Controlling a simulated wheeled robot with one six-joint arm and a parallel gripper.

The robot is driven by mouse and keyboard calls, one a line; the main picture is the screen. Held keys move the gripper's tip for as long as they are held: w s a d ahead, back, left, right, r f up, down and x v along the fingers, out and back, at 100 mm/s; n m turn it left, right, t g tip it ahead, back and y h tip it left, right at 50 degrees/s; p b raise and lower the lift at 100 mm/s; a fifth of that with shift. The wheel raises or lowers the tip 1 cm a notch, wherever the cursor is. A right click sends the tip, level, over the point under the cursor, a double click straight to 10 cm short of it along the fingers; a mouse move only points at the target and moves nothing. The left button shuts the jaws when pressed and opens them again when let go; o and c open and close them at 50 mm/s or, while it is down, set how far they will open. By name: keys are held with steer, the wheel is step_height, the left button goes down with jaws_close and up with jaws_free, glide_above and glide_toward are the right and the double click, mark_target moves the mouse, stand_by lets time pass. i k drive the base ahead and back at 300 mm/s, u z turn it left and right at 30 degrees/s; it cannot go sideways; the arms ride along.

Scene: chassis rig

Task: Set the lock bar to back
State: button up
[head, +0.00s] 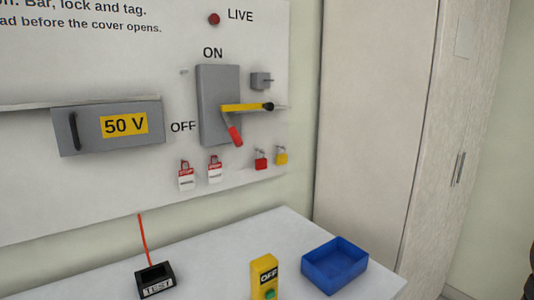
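The lock bar (241,107) is a yellow bar with a black knob at its right end. It lies roughly level across the right part of the grey switch box (212,88) on the white panel, its knob past the box's right edge. A lever with a red grip (235,136) hangs down and slightly right from below the bar. "ON" is printed above the box and "OFF" left of its lower part. My gripper is not in view.
Red and yellow padlocks (261,160) and white-red tags (186,177) hang below the box. A grey "50 V" cover (108,126) is at left. On the bench are a black TEST box (155,281), a yellow OFF unit (264,272) and a blue bin (334,266).

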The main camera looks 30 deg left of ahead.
mark_target(269, 106)
steer(key=u, duration=0.1)
steer(key=k, duration=0.5)
steer(key=u, duration=2.3)
steer(key=k, duration=0.65)
steer(key=z, duration=0.95)
steer(key=i, duration=0.95)
steer(key=u, duration=0.45)
